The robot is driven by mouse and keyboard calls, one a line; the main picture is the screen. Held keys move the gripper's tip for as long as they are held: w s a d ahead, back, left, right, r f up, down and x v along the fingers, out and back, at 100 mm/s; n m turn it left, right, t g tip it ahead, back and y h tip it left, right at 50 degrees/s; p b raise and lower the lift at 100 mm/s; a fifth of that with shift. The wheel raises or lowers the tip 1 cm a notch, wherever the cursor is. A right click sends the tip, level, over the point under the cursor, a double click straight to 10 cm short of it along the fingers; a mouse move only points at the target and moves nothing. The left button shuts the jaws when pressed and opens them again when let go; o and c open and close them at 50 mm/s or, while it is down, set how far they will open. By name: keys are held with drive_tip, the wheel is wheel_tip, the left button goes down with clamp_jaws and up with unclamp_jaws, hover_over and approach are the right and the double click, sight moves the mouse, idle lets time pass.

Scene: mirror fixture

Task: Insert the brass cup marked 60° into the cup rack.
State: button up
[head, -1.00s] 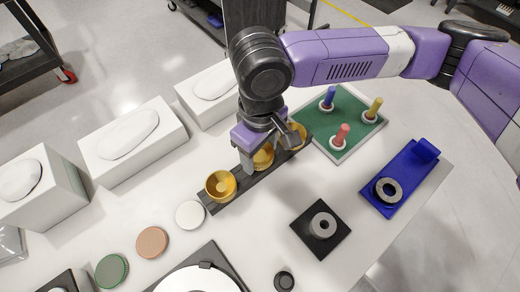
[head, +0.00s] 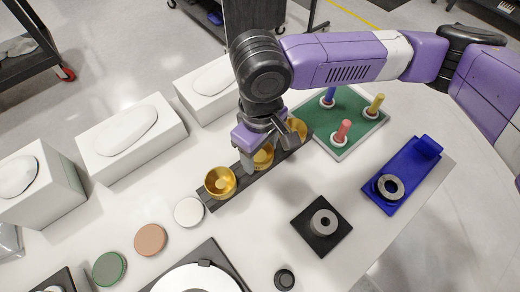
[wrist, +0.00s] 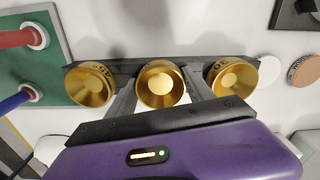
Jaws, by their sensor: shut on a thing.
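The black cup rack (head: 213,202) lies on the white table with three brass cups in a row along it. My gripper (head: 262,157) is shut on the middle brass cup (wrist: 160,84), with one finger on each side of it. The middle cup lines up with the rack; I cannot tell whether it is fully seated, and its marking is not readable. An end brass cup (head: 220,182) shows in the head view. In the wrist view, the left cup (wrist: 90,84) seems marked 45 and the right cup (wrist: 234,82) seems marked 30.
A green tray (head: 355,106) with coloured pegs stands beyond the rack's far end. A blue holder (head: 408,170), a black block with a grey ring (head: 322,223) and round discs (head: 150,240) lie around. White boxes (head: 130,138) stand behind the rack.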

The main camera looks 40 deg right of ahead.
drive_tip(key=shift+f, duration=0.1)
drive_tip(key=o, duration=1.5)
drive_tip(key=shift+r, duration=3.95)
